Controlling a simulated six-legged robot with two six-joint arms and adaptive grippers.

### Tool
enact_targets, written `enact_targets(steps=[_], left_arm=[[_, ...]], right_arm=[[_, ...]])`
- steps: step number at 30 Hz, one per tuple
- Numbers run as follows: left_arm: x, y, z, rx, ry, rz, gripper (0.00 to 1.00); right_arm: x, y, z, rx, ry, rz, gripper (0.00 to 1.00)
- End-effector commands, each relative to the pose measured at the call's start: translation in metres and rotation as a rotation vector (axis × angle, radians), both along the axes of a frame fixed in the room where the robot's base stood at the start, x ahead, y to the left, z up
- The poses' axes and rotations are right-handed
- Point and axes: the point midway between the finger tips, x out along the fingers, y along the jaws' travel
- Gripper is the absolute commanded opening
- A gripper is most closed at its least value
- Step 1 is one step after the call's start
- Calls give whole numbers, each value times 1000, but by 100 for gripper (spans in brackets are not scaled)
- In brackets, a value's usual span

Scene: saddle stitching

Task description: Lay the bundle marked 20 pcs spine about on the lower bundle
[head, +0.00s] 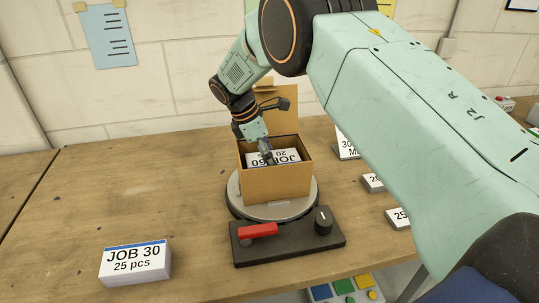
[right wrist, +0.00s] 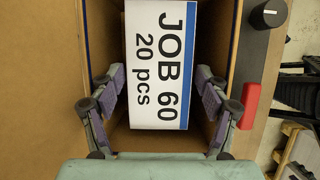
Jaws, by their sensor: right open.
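The bundle marked JOB 60, 20 pcs (right wrist: 157,60) lies label up inside the open cardboard box (head: 278,184). Its label reads upside down in the head view (head: 272,158). Its blue-striped edge is on the right in the right wrist view, towards the red lever. My right gripper (head: 266,152) reaches down into the box. In the right wrist view it is open (right wrist: 158,88), one finger on each side of the bundle's lower end; I cannot tell whether they touch it. A lower bundle cannot be made out. My left gripper is out of view.
The box stands on a round grey turntable (head: 240,207). In front is a black base (head: 290,246) with a red lever (head: 258,230) and a knob (head: 323,219). A JOB 30 bundle (head: 135,263) lies front left. Labelled cards (head: 347,147) stand right, partly behind my arm.

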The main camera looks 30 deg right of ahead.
Motion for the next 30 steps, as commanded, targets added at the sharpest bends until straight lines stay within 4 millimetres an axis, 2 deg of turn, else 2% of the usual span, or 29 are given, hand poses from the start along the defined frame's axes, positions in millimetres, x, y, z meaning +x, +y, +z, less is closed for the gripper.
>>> enact_targets(steps=[4, 7, 15, 21, 25, 30], left_arm=[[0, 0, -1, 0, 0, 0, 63], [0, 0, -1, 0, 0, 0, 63], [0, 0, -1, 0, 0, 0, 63], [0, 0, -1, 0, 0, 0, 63], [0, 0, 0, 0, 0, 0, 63], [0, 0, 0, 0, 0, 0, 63]], right_arm=[[0, 0, 6, 0, -1, -1, 75], [2, 5, 18, 0, -4, 1, 75], [8, 26, 69, -1, -4, 2, 75], [11, 38, 101, 1, -2, 2, 75], [12, 43, 112, 0, -1, 0, 75], [12, 45, 118, 0, 1, 0, 75]])
